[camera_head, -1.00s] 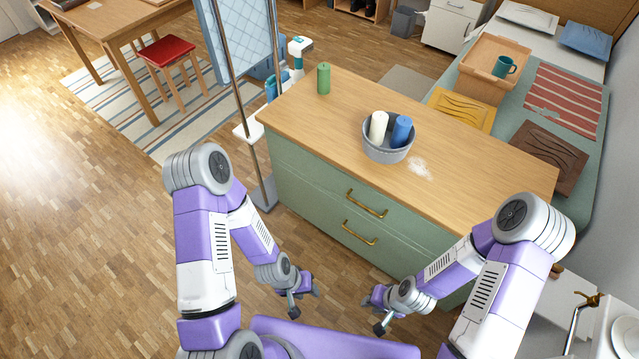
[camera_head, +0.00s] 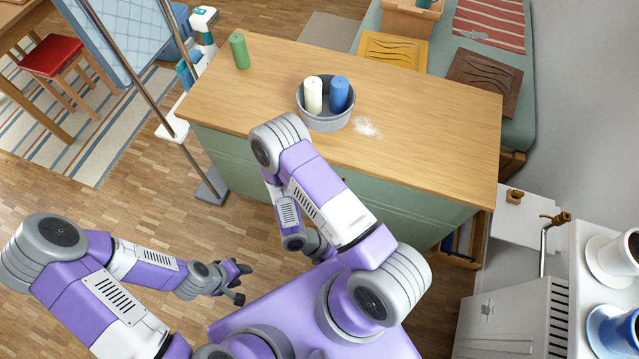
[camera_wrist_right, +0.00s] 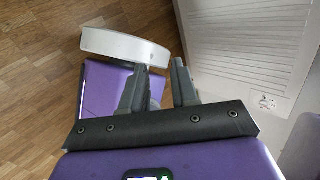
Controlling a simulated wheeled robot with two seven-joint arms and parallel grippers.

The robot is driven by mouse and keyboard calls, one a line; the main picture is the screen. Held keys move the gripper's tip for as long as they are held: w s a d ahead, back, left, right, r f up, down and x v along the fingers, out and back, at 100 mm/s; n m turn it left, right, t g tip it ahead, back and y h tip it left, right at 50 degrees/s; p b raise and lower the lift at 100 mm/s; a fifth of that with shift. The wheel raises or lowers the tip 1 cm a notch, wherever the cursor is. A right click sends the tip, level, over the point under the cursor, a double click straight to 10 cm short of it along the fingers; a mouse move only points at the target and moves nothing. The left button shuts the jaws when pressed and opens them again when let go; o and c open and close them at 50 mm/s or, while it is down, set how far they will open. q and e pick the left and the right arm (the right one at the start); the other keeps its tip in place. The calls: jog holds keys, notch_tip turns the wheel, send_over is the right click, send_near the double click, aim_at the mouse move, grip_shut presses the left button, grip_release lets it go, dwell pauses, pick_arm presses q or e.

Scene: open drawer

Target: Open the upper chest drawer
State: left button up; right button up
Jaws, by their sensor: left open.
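The green chest (camera_head: 410,208) with a wooden top (camera_head: 420,130) stands ahead of me. My right arm crosses in front of its face and hides most of the drawer fronts and handles. The parts of the front that show look flush, with no drawer standing out. My left gripper (camera_head: 240,281) is open and empty, low over the floor at the left, apart from the chest. My right gripper is mostly hidden behind its own arm in the head view. In the right wrist view its two fingers (camera_wrist_right: 160,88) stand apart with nothing between them.
On the chest top are a green candle (camera_head: 240,51) and a grey bowl (camera_head: 325,119) with white and blue candles.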

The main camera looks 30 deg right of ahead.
jog(key=w+d+r+n+t+h+b, duration=0.1)
jog(key=w+d+n+t+h, duration=0.2)
jog(key=w+n+t, duration=0.3)
jog(key=w+d+n+t+h+b, duration=0.1)
jog(key=w+d+n+t+h, duration=0.1)
jog(key=w+n+t+h, duration=0.35)
jog(key=w+a+r+n+t+y, duration=0.25)
jog(key=w+n+t, duration=0.25)
jog(key=w+n, duration=0.4)
jog(key=shift+m, duration=0.65)
jog(key=x, duration=0.2)
jog(key=b+x, duration=0.1)
jog(key=x, duration=0.1)
jog(key=b+x, duration=0.1)
jog(key=x, duration=0.2)
jog(key=shift+w+a+f, duration=0.15)
jog(key=shift+w+f, duration=0.1)
jog(key=shift+f, duration=0.15)
grip_shut()
